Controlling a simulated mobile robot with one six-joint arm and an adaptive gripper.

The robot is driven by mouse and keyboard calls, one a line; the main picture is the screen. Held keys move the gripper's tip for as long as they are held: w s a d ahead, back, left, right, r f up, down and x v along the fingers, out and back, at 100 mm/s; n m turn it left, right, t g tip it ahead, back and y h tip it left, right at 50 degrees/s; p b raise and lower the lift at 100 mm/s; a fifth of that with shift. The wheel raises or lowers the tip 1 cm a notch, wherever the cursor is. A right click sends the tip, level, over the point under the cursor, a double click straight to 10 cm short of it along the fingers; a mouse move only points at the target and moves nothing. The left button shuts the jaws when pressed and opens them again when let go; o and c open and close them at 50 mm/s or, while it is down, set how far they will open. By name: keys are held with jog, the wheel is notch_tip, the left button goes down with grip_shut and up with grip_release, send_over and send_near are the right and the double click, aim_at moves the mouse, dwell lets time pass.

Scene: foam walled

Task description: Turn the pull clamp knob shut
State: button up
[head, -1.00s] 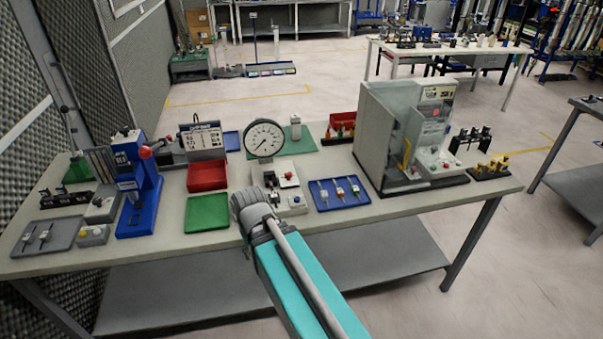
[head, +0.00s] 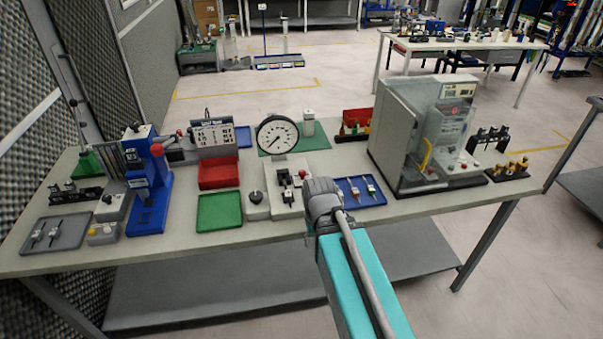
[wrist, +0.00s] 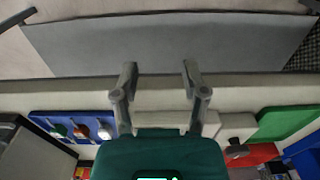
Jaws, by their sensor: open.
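A dial gauge (head: 277,135) stands on a pale base (head: 289,201) with small black clamp parts and a red-topped button. A small grey box (head: 257,210) with a black round knob (head: 256,196) sits just left of that base. I cannot tell for sure which part is the pull clamp knob. My gripper (wrist: 158,80) is open and empty in the wrist view, its fingers apart over the table's front edge. The grey box (wrist: 236,128) shows to the right of the fingers there. In the head view my wrist hides the fingertips.
A blue tray (head: 347,203) of several small tools lies to the right of the base. A green tray (head: 219,224) and a red bin (head: 220,185) lie to the left. A clear-sided enclosure (head: 404,143) stands farther right. The table's front strip (head: 215,247) is bare.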

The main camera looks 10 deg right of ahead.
jog(key=shift+d, duration=0.15)
jog(key=shift+o, duration=1.3)
notch_tip(320, 180, up, 15)
jog(key=n+p, duration=1.3)
jog(key=p, duration=0.2)
send_over(303, 172)
jog(key=shift+f, duration=0.25)
jog(key=shift+f+b, duration=0.2)
jog(key=shift+b, duration=0.2)
notch_tip(303, 172, down, 13)
jog(key=b, duration=1.3)
jog(key=shift+f, duration=0.2)
